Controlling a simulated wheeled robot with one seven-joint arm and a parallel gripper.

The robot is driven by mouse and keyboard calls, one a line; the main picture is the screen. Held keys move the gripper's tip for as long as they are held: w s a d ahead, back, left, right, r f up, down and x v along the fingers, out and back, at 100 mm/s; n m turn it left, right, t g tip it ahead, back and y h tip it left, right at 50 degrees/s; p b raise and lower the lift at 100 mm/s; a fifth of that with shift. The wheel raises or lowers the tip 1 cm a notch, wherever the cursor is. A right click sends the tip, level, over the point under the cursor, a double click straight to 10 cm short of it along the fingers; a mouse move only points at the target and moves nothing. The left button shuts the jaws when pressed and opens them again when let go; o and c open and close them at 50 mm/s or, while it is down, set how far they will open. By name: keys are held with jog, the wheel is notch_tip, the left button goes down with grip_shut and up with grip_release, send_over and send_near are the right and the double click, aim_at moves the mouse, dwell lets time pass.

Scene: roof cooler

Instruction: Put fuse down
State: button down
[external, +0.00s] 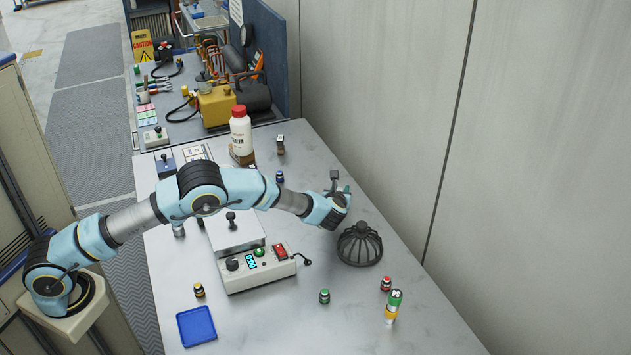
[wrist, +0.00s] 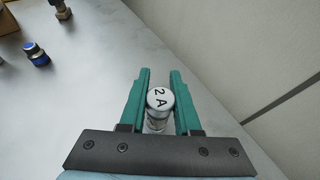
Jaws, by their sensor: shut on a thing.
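My gripper (wrist: 160,72) has its two green fingers shut on a silver cylindrical fuse (wrist: 159,98) with "2 A" on its round end. The fuse sits between the fingers with its marked end facing the wrist camera. In the external view my gripper (external: 346,189) is over the right side of the grey table (external: 420,315), behind the dark wire dome. The fuse cannot be made out clearly there. Whether its lower end touches the table cannot be told.
A dark wire dome (external: 360,244) stands just in front of my gripper. A blue-banded cylinder (wrist: 37,55) stands to the left. A tester box (external: 258,268), a blue tray (external: 196,326) and small coloured cylinders are nearer the front. The wall (external: 540,150) is at the right.

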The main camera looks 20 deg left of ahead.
jog(key=shift+f, duration=0.2)
jog(key=c, duration=0.6)
grip_release()
jog(key=shift+r, duration=0.2)
jog(key=b+v, duration=0.2)
jog(key=v, duration=1)
jog(key=shift+r+b, duration=0.1)
jog(key=shift+b, duration=0.2)
